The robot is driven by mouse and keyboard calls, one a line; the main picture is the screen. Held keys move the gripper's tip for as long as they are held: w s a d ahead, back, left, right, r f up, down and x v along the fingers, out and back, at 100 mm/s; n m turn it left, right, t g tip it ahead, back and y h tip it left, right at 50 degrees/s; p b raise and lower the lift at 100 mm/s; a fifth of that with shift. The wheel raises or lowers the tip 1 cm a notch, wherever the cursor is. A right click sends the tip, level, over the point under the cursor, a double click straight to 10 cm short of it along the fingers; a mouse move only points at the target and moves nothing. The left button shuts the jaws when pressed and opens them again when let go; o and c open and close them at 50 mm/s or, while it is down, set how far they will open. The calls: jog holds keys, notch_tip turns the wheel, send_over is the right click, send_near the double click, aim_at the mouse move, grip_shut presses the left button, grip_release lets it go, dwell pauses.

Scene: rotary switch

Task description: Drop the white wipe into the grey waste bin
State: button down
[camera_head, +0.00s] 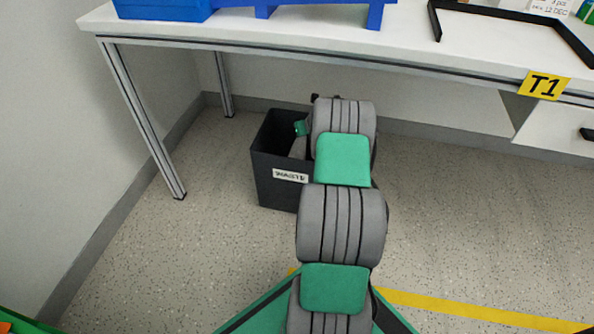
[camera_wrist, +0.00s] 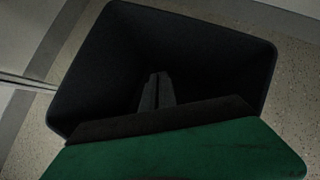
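The grey waste bin (camera_head: 277,188) stands on the floor under the table, dark with a white label on its front. My arm reaches over its right side in the head view. The wrist view looks down into the bin (camera_wrist: 100,70), whose inside is very dark. My gripper (camera_wrist: 157,76) points into the bin. Its two grey fingers look close together, with nothing visible between them. I cannot make out the white wipe in either view. A pale patch inside the bin's rim in the head view is too small to identify.
A white table (camera_head: 240,28) stands above and behind the bin, with a metal leg (camera_head: 140,118) to the left. A blue container (camera_head: 165,8) and a black frame (camera_head: 500,14) are on it. A yellow line (camera_head: 450,309) crosses the floor. Open floor lies left and right.

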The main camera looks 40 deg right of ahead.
jog(key=c, duration=1)
grip_release()
jog(key=shift+o, duration=0.5)
jog(key=o, duration=0.6)
jog(key=shift+r, duration=0.1)
